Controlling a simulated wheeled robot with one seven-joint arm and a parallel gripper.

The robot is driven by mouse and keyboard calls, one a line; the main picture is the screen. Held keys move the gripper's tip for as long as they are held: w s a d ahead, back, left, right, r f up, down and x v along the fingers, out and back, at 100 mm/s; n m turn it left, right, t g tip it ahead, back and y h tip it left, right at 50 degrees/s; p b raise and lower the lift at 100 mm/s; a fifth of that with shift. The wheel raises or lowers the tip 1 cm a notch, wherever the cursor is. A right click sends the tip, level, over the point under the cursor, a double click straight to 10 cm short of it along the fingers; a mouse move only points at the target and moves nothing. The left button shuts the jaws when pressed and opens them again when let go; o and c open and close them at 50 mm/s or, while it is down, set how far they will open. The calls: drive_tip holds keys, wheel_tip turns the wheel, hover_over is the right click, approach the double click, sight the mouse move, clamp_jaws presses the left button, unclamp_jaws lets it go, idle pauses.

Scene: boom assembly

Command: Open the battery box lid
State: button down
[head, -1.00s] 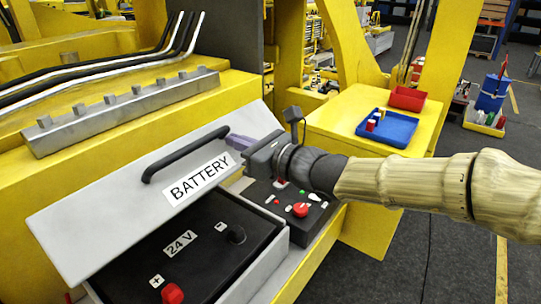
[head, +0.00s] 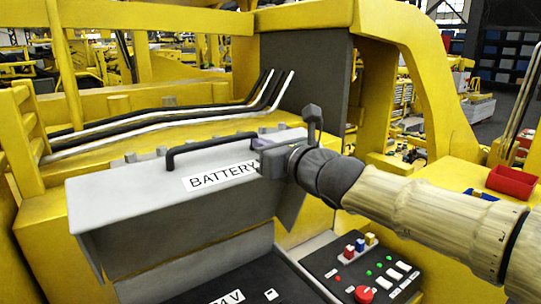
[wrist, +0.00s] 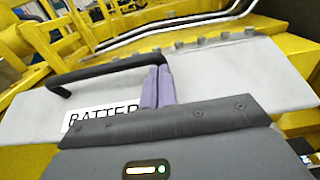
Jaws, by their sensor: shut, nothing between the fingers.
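The grey battery box lid (head: 115,195) stands raised above the box, with its BATTERY label (head: 215,176) and black bar handle (head: 205,145) showing. Below it, part of the black battery top (head: 265,280) with a 24 V label shows at the bottom edge. My gripper (head: 262,144) is at the right end of the handle. Its purple fingers (wrist: 156,87) are shut with nothing between them. In the wrist view, they lie over the lid beside the handle's right end (wrist: 125,62). Whether they touch the handle or lid I cannot tell.
A control panel (head: 345,290) with a red knob and several coloured buttons is right of the box, below my arm. Black and white cables (head: 200,118) run behind the lid to a dark upright plate (head: 312,85). A red bin (head: 511,182) sits on the yellow ledge at right.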

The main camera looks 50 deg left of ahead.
drive_tip(key=shift+w+a+r, duration=0.1)
drive_tip(key=shift+a+r, duration=0.05)
idle(0.3)
drive_tip(key=s+d+r+p, duration=0.1)
drive_tip(key=d+r+p, duration=0.2)
drive_tip(key=d+r, duration=0.4)
drive_tip(key=shift+d, duration=1.2)
